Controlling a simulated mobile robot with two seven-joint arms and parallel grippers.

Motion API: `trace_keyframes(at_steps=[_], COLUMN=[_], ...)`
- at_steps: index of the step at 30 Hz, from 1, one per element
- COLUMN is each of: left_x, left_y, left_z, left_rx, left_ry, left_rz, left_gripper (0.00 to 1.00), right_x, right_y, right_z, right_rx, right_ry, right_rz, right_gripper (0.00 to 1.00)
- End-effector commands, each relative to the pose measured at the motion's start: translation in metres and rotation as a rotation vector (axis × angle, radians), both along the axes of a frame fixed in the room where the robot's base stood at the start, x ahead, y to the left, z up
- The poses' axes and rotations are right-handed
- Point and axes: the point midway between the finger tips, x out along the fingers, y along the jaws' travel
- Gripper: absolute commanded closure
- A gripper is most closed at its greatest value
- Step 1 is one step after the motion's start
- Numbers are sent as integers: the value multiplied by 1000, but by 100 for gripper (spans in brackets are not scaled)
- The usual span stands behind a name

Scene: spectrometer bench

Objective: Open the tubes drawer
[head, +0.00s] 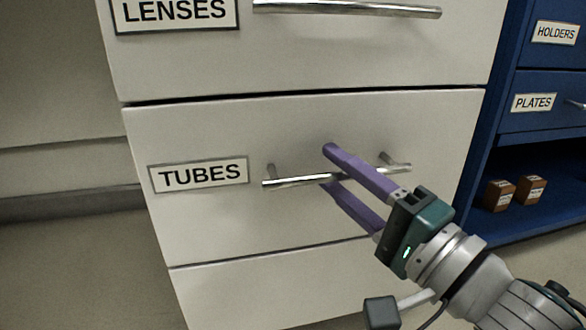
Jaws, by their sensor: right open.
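The tubes drawer (215,232) is a white front in the middle of the head view, flush with the cabinet, with a label (198,175) reading TUBES. Its silver bar handle (292,181) runs across the right half of the front. My right gripper (328,167) comes in from the lower right with its purple fingers open, one above and one below the bar. The upper finger hides part of the bar. I cannot tell whether either finger touches it. My left gripper is not in view.
The lenses drawer (330,55) with its own bar handle is directly above. Another white front (270,290) lies below. At right stands a blue cabinet (495,118) with HOLDERS and PLATES labels and two small brown boxes (514,192) on a shelf. Floor shows at lower left.

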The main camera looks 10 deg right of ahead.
Motion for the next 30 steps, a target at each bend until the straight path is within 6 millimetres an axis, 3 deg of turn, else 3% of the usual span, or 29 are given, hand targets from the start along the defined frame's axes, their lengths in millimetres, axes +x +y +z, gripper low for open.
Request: trace_keyframes(at_steps=[5, 16, 30], left_x=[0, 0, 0], left_y=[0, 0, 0], left_z=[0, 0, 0], left_rx=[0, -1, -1], left_ry=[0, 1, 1], left_rz=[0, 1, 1], left_gripper=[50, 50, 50], right_x=[0, 0, 0], right_y=[0, 0, 0], right_z=[0, 0, 0], right_rx=[0, 1, 1], right_ry=[0, 0, 0], right_rz=[0, 0, 0], right_gripper=[57, 99, 100])
